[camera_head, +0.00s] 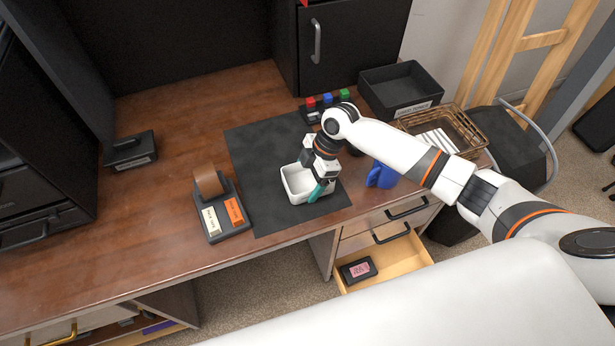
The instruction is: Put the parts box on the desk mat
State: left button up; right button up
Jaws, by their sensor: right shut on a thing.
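The parts box (299,188) is a small white open box. It is over or on the right part of the dark desk mat (257,170); I cannot tell whether its base touches the mat. My right gripper (320,184) comes down from above at the box's right side and is shut on the box wall. A teal piece shows at the gripper's fingers, against the box's front right. My right arm reaches in from the right and hides part of the desk behind the gripper. My left gripper is not in view.
A blue object (381,175) sits right of the mat. A tape and label stand (222,212) is at its left. A black bin (402,88), a wire basket (444,128) and a red, blue and green rack (327,103) stand behind. A drawer (392,262) is open below.

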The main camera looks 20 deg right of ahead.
jog(key=shift+f, duration=0.3)
jog(key=o, duration=1)
jog(key=v, duration=1.2)
jog(key=shift+r, duration=0.15)
